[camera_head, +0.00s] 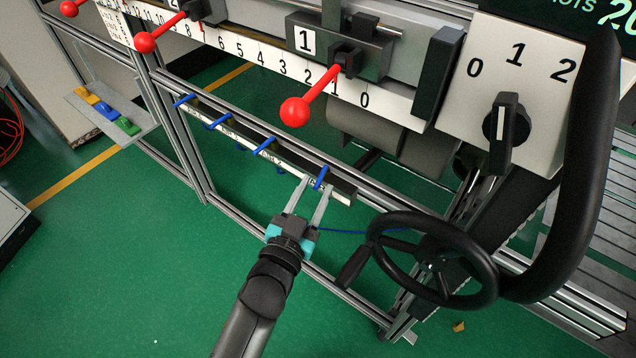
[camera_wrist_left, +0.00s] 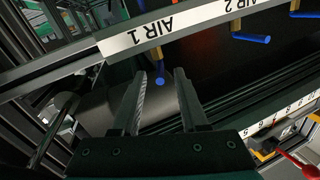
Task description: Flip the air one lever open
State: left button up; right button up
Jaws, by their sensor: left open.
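The air one lever (camera_head: 320,177) is a small blue handle, the rightmost of a row of blue levers on the lower rail in the head view. In the left wrist view its round blue end (camera_wrist_left: 160,81) shows below a brass valve body (camera_wrist_left: 158,60), under the upside-down AIR 1 label (camera_wrist_left: 140,36). My left gripper (camera_head: 315,187) is open at the lever, with its fingertips around the handle. In the left wrist view the gripper (camera_wrist_left: 161,76) has a finger on each side of the blue end, with visible gaps. The right gripper is not in view.
The AIR 2 lever (camera_wrist_left: 252,38) is the neighbouring blue handle. A red-knobbed lever (camera_head: 295,111) hangs above the rail. A black handwheel (camera_head: 432,258) stands close to the right of my left gripper. Green floor (camera_head: 130,260) is clear at the left.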

aim_at(321, 178)
pick_arm(q)
jog(key=shift+x, duration=1.15)
grip_shut()
